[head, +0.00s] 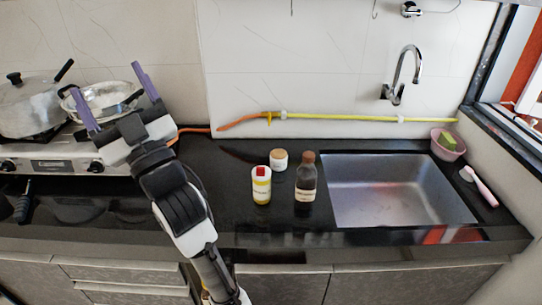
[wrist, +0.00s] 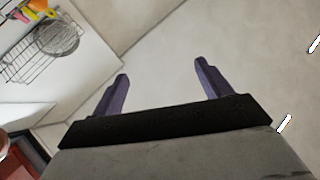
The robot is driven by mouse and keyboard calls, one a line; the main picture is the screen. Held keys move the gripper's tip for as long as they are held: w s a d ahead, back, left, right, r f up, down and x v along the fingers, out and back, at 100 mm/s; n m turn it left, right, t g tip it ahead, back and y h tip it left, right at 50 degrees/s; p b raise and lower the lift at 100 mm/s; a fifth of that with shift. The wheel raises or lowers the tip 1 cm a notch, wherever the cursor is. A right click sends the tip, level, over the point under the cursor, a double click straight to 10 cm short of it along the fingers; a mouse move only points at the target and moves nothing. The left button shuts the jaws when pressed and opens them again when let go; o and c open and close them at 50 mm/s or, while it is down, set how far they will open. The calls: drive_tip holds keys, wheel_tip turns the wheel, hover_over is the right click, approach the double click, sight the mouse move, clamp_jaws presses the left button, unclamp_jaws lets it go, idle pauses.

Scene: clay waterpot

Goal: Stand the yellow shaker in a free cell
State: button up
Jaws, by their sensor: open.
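The yellow shaker (head: 261,190), a small yellow and white container with a red cap, stands upright on the black counter, left of the sink. My gripper (head: 108,82) is raised at the left, in front of the stove and pan, far up and left of the shaker. Its two purple fingers are spread wide with nothing between them. In the wrist view the open gripper (wrist: 161,70) faces a pale, bare surface, and the shaker does not show there. I see no holder with cells in either view.
A brown bottle (head: 306,182) and a small jar (head: 279,160) stand close to the shaker. The sink (head: 390,190) lies to the right, with a pink bowl (head: 448,146) beyond. A stove (head: 60,163) with pots is at the left.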

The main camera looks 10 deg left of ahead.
drive_tip(key=w+d+f+m+t+h+b, duration=0.25)
drive_tip(key=w+f+h, duration=0.25)
drive_tip(key=w+f, duration=0.6)
drive_tip(key=m+g+h+b, duration=0.2)
drive_tip(key=g+h+b, duration=0.1)
drive_tip(key=g+h, duration=0.5)
approach(267, 185)
drive_tip(key=shift+g+y, duration=0.3)
drive_tip(key=shift+g, duration=0.05)
drive_tip(key=x, duration=0.2)
drive_tip(key=p+x, duration=0.1)
drive_tip(key=x, duration=0.2)
drive_tip(key=f+p+x, duration=0.1)
drive_tip(key=x, duration=0.1)
drive_tip(key=shift+w+f, duration=0.2)
drive_tip(key=shift+w, duration=0.1)
drive_tip(key=shift+w+a+p, duration=0.3)
drive_tip(key=shift+w+a, duration=0.05)
drive_tip(key=shift+a, duration=0.05)
drive_tip(key=x, duration=0.1)
drive_tip(key=p+x, duration=0.1)
drive_tip(key=x, duration=0.1)
drive_tip(key=shift+w+a+r, duration=0.1)
drive_tip(key=shift+w+a, duration=0.15)
drive_tip(key=shift+w, duration=0.05)
drive_tip(key=shift+w+a+f+p, duration=0.2)
drive_tip(key=shift+w+f+p, duration=0.05)
drive_tip(key=shift+p, duration=0.05)
